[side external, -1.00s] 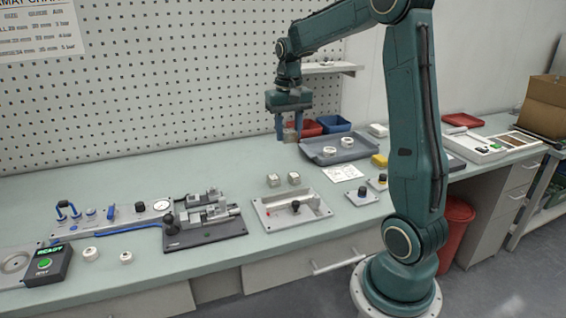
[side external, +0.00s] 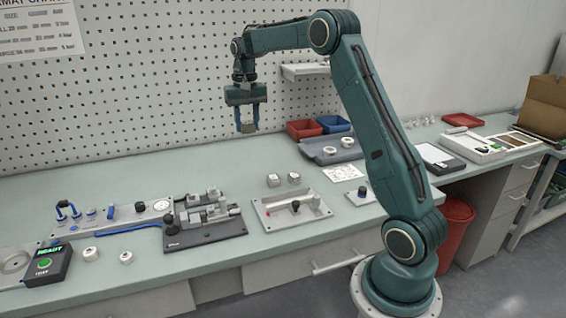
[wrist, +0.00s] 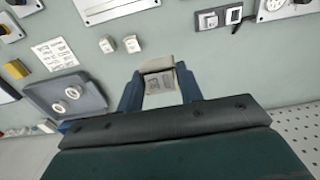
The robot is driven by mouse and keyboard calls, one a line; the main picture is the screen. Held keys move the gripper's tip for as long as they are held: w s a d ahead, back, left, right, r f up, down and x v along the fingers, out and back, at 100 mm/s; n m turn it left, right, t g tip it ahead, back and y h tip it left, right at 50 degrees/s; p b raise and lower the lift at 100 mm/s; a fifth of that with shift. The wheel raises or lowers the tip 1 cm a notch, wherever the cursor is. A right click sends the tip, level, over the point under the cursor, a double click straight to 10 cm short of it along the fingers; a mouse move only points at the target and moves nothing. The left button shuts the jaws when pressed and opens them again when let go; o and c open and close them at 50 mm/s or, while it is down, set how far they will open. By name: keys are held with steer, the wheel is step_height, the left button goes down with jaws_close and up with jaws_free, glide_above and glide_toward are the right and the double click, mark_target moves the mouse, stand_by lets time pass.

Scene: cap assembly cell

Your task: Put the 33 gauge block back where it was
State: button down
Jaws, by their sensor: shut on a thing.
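My gripper (side external: 246,127) hangs over the back of the bench in the side view, in front of the pegboard. It is shut on a small pale block with dark marks on its face, seen between the blue fingers in the wrist view; I take this as the 33 gauge block (wrist: 158,80), though I cannot read the marks surely. The held block is clear of the bench. Two similar blocks, a left one (side external: 273,180) and a right one (side external: 293,178), stand side by side on the bench behind a metal tray; they also show in the wrist view (wrist: 106,45).
The metal tray (side external: 264,219) with a black knob stands before the two blocks. A clamp fixture (side external: 205,234) is to its left. A grey tray (side external: 322,153) with white rings, a red bin (side external: 304,129) and a blue bin (side external: 333,124) are to the right. Bench left of the blocks is clear.

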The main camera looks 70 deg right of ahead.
steer(key=shift+w, duration=0.4)
steer(key=shift+f, duration=0.1)
glide_above(249, 190)
step_height(249, 190, down, 16)
steer(key=shift+r, duration=0.15)
steer(key=shift+f, duration=2.15)
steer(key=shift+f, duration=0.15)
steer(key=c, duration=0.9)
jaws_free()
steer(key=shift+s, duration=0.1)
